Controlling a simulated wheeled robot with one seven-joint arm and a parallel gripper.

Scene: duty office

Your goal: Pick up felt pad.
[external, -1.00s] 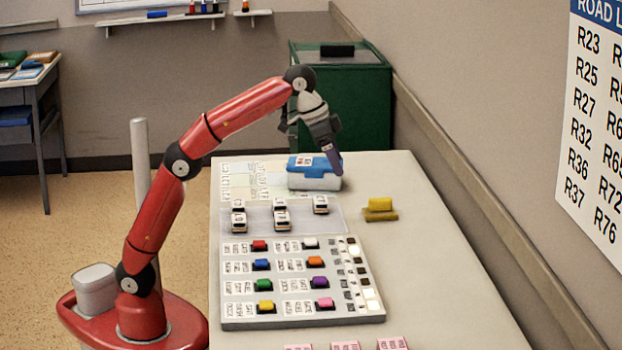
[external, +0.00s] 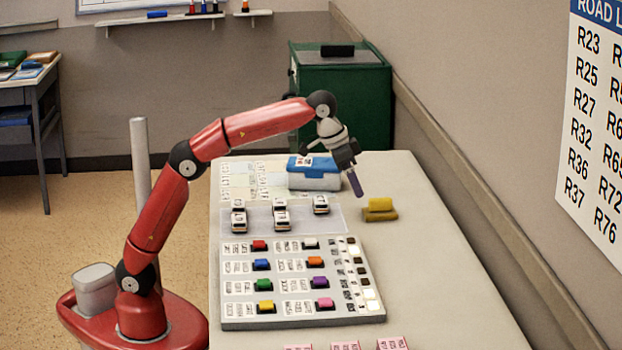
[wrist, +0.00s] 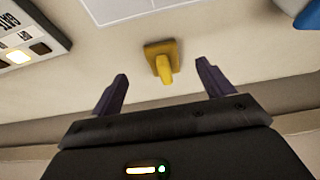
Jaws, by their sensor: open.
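The felt pad (external: 380,214) is the yellow piece on the table, a flat base with a raised yellow block on top, right of the toy vehicles. In the wrist view the felt pad (wrist: 161,58) lies ahead of the fingertips, between their lines and slightly left of centre. My gripper (external: 357,186) is above the table, up and left of the pad in the external view, pointing down. In the wrist view my gripper (wrist: 162,75) has its two dark purple fingers spread with nothing between them. It does not touch the pad.
A grey board (external: 235,323) with coloured blocks lies nearer. The table (external: 440,270) is bare right of the board, and a wall rail (external: 500,231) runs alongside.

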